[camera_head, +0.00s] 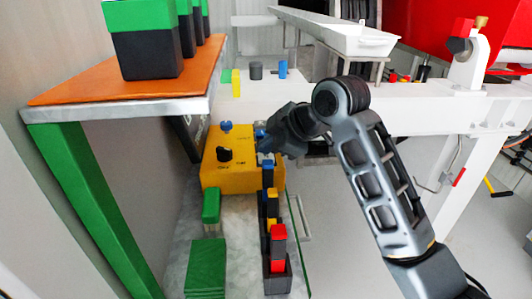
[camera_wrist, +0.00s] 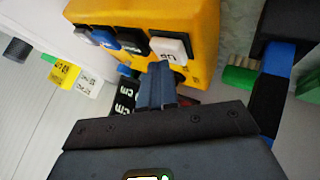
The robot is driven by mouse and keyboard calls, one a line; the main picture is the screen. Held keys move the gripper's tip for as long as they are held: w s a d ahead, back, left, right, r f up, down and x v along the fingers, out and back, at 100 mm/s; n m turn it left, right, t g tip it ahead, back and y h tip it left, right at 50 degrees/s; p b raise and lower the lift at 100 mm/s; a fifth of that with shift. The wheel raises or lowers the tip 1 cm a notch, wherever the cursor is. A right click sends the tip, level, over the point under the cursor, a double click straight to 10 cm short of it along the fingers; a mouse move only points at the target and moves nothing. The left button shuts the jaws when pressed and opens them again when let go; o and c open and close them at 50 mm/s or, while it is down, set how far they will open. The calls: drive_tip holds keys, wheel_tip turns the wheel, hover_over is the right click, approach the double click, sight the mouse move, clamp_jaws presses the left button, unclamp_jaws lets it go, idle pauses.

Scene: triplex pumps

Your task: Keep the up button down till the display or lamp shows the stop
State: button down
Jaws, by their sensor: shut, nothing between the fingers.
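The yellow control box (camera_head: 230,172) stands left of centre in the head view, with a black knob on its face. In the wrist view the box (camera_wrist: 200,15) shows a row of buttons. The white button with dark lettering that looks like "UP" (camera_wrist: 170,46) is at the right end of the row. My gripper (camera_wrist: 162,70) is shut and empty, its fingertips at the lower edge of the white button; I cannot tell whether they touch or press it. In the head view my gripper (camera_head: 268,146) is at the box's right side. I make out no lit lamp or readable display.
A rack of coloured blocks (camera_head: 277,275) stands in front of the box. Green blocks (camera_head: 206,265) lie to its left. An orange-topped table (camera_head: 75,92) with green-and-black containers is at the left. A white bench (camera_head: 420,122) runs behind my arm.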

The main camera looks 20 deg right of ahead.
sight(269, 157)
drive_tip(key=shift+r+p, duration=0.3)
drive_tip(key=shift+r, duration=0.3)
drive_tip(key=shift+r, duration=0.1)
wheel_tip(269, 157, up, 5)
drive_tip(key=p, duration=0.4)
idle(0.4)
